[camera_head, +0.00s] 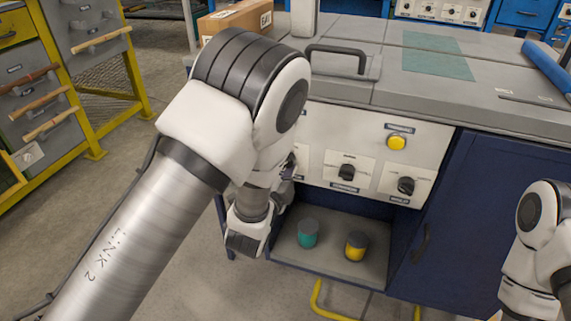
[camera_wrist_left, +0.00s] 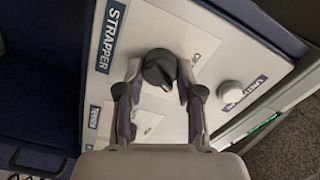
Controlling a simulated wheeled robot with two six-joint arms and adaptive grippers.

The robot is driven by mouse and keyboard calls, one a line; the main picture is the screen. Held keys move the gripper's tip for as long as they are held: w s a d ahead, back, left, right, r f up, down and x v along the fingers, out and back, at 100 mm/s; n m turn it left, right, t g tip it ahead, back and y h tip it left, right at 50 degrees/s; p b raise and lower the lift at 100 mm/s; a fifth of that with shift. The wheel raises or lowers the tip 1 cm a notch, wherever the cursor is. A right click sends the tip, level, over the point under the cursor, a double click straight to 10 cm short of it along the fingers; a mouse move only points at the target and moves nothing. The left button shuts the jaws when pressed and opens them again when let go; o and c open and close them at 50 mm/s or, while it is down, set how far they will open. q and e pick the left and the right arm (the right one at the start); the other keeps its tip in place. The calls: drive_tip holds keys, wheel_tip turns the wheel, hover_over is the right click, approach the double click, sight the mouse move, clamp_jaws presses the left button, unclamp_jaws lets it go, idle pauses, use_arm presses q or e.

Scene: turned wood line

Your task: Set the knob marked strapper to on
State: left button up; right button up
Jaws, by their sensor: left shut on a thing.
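The black strapper knob (camera_wrist_left: 158,71) sits on a pale plate on the light panel, beside a blue label reading STRAPPER (camera_wrist_left: 112,36), in the left wrist view. My left gripper (camera_wrist_left: 160,76) has a finger on each side of the knob and is shut on it. The knob's exact setting is hard to read because the fingers and viewing angle obscure the plate's lettering. In the head view my left arm hides this knob, and only part of the gripper (camera_head: 288,168) shows against the panel. My right arm shows at the right edge, but its gripper is out of view.
Two other black knobs (camera_head: 347,172) (camera_head: 406,186) and a yellow button (camera_head: 396,142) are on the panel. Below, an open shelf holds a teal can (camera_head: 308,233) and a yellow can (camera_head: 356,246). A blue door (camera_head: 470,225) is to the right. A handle (camera_head: 336,52) rises from the worktop.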

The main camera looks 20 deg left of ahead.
idle(0.5)
use_arm(q)
drive_tip(key=o, duration=1.1)
drive_tip(key=shift+o, duration=0.2)
